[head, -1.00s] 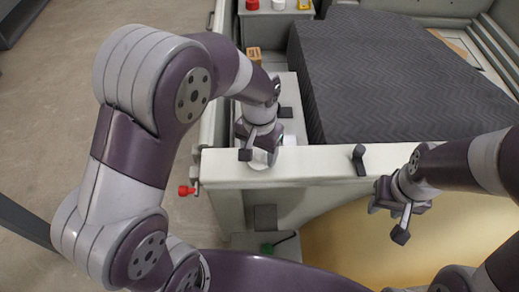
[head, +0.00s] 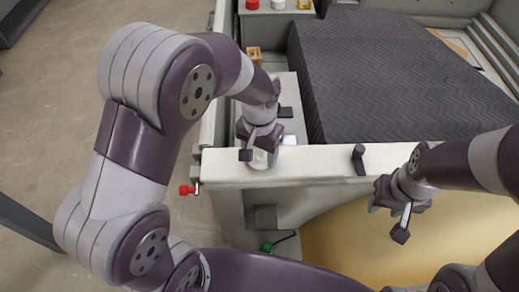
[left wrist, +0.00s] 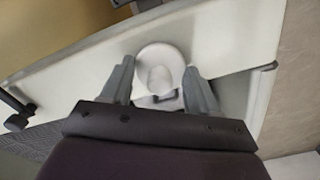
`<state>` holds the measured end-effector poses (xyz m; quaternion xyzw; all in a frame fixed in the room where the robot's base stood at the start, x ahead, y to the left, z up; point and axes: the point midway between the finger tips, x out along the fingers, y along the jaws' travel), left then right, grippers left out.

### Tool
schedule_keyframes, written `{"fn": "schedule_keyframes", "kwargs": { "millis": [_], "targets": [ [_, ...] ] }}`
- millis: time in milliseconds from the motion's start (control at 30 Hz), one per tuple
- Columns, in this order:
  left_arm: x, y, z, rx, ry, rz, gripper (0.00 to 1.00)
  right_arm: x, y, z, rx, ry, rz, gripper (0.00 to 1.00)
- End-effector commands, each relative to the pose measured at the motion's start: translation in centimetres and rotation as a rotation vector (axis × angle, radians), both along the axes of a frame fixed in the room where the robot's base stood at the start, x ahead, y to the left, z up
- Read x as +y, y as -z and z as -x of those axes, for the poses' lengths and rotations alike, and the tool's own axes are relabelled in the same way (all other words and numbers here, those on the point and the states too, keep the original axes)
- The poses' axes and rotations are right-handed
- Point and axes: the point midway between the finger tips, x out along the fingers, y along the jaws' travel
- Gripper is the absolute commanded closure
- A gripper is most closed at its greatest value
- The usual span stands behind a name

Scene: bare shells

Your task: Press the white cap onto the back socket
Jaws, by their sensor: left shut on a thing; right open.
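My left gripper (head: 259,153) is low over the left end of the pale wall top. It is shut on a white round piece, which looks like the white cap (left wrist: 160,59). In the left wrist view the cap sits between the two fingertips, over the pale ledge. In the head view the cap (head: 262,160) shows only partly below the fingers. The back socket cannot be made out, and whether the cap touches anything below is unclear. My right gripper (head: 387,220) is open and empty at the right, in front of the wall.
A dark ribbed mattress (head: 390,75) fills the space behind the pale wall (head: 320,160). A black bracket (head: 359,160) stands on the wall. A red knob (head: 186,190) sticks out at the left. Small red (head: 252,4) and yellow (head: 304,4) pieces stand on the back ledge.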

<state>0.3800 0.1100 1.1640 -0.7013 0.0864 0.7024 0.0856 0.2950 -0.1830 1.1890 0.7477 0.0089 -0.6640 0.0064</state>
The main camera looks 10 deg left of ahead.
Motion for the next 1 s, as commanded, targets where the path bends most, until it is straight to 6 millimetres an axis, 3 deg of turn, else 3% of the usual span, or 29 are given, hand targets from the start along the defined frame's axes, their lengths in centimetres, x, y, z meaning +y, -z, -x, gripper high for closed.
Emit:
{"fn": "schedule_keyframes", "kwargs": {
  "millis": [900,933,1000],
  "targets": [
    [0.00,0.05,-0.05,-0.001,0.000,0.000,0.68,0.00,-0.28,0.00,0.000,0.000,0.000,0.57],
    [0.00,0.05,-0.05,-0.001,0.000,0.000,0.33,0.00,-0.28,0.00,0.000,0.000,0.000,0.57],
    [0.00,0.05,-0.05,-0.001,0.000,0.000,0.10,0.00,-0.28,0.00,0.000,0.000,0.000,0.57]
  ]
}}
